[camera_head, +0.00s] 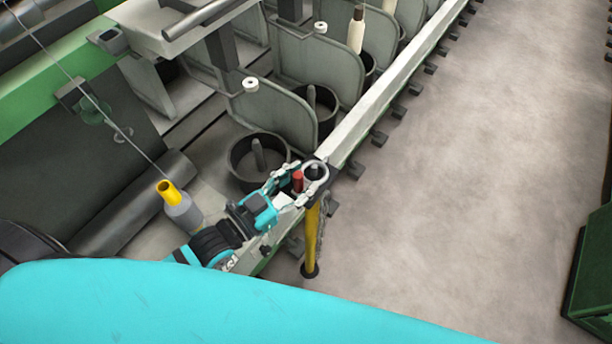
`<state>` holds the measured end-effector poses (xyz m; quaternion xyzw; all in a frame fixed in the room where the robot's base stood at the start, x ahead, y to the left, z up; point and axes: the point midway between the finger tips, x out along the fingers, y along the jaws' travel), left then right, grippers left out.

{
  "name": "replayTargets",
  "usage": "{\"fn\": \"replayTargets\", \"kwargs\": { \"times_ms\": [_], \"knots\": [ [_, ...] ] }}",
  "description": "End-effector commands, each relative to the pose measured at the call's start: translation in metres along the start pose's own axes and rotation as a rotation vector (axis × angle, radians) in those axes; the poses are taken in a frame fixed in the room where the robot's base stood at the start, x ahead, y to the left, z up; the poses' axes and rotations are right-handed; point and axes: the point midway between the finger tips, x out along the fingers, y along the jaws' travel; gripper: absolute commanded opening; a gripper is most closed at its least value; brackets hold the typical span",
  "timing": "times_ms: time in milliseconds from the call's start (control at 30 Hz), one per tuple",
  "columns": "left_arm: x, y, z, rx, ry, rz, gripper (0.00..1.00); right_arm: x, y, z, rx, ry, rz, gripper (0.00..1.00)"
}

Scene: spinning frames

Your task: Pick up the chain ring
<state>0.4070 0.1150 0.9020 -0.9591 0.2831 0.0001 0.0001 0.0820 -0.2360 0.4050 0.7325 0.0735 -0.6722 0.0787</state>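A pale metal ring (316,168), which looks like the chain ring, lies at the dark top of a yellow post at the end of the machine's rail. A thin chain (321,232) hangs beside the post. My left gripper (299,181), teal and grey, reaches in from the lower left right beside the ring. Its two fingers look spread, with a small red cylinder (297,180) showing between them. I cannot tell whether a fingertip touches the ring. My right gripper is out of view.
The yellow post (312,240) stands on the floor near my gripper. Black cans (257,160) and grey divider plates line the spinning frame. A grey bobbin with a yellow top (180,208) is left of my gripper. The concrete floor (455,170) at right is clear.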

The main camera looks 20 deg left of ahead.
Motion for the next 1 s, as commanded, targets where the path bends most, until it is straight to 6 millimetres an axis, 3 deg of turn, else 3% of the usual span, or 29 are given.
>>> {"fn": "replayTargets", "kwargs": {
  "times_ms": [33,267,1000],
  "knots": [
    [-0.0001,-0.0001,-0.0001,0.0,0.0,0.0,0.3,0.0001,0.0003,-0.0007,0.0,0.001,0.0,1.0],
    [-0.0003,-0.0001,-0.0002,0.0,0.0,0.0,0.0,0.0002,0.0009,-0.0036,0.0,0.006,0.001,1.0],
    [-0.0001,-0.0001,-0.0039,0.0,0.003,0.0,0.0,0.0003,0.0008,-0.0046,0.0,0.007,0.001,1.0]
  ]
}}
